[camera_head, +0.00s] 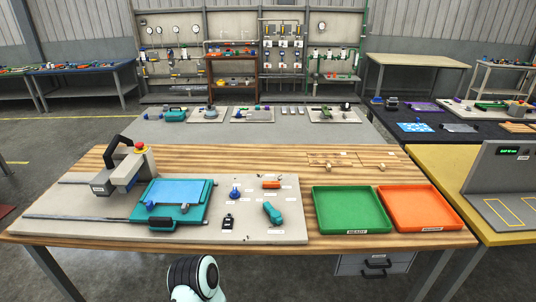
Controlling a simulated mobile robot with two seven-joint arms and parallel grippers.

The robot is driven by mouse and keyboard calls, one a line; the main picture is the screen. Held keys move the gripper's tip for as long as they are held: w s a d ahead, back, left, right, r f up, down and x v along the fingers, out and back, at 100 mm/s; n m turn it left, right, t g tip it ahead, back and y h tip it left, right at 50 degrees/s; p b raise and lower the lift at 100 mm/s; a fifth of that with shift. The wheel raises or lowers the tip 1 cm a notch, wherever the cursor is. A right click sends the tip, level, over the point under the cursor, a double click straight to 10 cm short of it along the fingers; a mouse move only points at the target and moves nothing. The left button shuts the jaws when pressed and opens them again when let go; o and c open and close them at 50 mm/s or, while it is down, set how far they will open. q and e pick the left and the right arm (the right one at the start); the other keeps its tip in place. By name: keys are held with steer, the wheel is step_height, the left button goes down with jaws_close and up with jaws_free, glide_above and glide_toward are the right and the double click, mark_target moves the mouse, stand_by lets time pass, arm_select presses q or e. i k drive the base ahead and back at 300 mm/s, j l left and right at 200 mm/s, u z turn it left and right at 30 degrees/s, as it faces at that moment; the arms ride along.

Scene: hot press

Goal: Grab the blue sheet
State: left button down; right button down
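The blue sheet (180,191) is a light blue, flat rectangle. The grey press (128,174), with a black handle and a red button (139,148), stands just behind and left of the teal plate. Small blue knobs sit near the sheet's front edge. Neither of my grippers is in view. A rounded white and black part at the bottom edge is mine, and it is well apart from the sheet.
A green tray (350,211) and an orange tray (420,208) sit at the right, both empty.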

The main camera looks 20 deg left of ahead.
mark_target(161, 192)
steer(key=u, duration=1.65)
steer(key=i+j, duration=0.15)
